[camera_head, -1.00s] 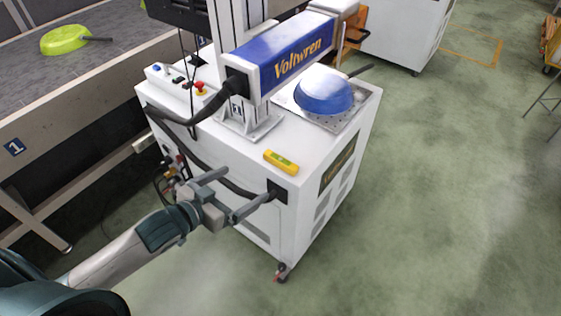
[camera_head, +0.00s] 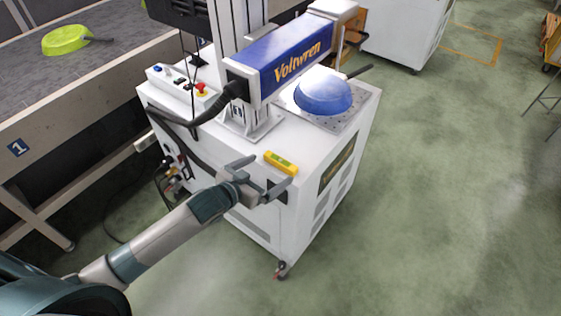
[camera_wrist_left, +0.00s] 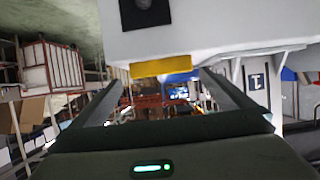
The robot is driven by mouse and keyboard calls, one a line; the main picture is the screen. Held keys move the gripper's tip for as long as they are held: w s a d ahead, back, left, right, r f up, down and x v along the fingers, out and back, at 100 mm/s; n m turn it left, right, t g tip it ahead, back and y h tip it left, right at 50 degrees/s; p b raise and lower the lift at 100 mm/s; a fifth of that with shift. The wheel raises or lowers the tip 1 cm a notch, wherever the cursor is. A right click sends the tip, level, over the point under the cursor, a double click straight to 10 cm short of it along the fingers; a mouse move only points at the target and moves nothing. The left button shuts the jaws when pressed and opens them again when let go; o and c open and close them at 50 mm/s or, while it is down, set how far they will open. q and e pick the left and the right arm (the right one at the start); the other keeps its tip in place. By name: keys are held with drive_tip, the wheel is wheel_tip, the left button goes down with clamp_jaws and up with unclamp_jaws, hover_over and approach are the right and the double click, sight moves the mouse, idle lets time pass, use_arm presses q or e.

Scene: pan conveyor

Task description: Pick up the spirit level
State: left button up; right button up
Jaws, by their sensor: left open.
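The spirit level (camera_head: 281,162) is a small yellow bar with a green vial. It lies on the white top of the machine cabinet, near its front edge. In the left wrist view the yellow bar (camera_wrist_left: 161,67) shows just beyond and between the fingertips. My left gripper (camera_head: 262,172) is open and empty, its two fingers spread at the cabinet's front edge, close to the level. It also shows in the left wrist view (camera_wrist_left: 160,84). Whether a finger touches the level I cannot tell. My right gripper is not in view.
The white cabinet (camera_head: 262,225) carries a blue Voltwren unit (camera_head: 283,60), a blue pan (camera_head: 323,92) on a perforated plate and a control box (camera_head: 183,88). A conveyor (camera_head: 92,62) at left holds a green pan (camera_head: 66,40). Open floor lies to the right.

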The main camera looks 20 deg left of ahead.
sight(279, 162)
use_arm(q)
drive_tip(key=shift+w+f, duration=0.1)
drive_tip(key=shift+w, duration=0.05)
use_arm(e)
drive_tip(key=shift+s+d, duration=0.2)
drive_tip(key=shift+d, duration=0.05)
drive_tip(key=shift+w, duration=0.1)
use_arm(q)
drive_tip(key=shift+w+d, duration=0.15)
drive_tip(key=shift+w, duration=0.2)
drive_tip(key=x, duration=0.1)
drive_tip(key=p+x, duration=0.1)
drive_tip(key=x, duration=0.1)
drive_tip(key=shift+w+d+p, duration=0.1)
drive_tip(key=shift+w+p, duration=0.2)
drive_tip(key=shift+w, duration=0.3)
drive_tip(key=shift+w+d+f, duration=0.1)
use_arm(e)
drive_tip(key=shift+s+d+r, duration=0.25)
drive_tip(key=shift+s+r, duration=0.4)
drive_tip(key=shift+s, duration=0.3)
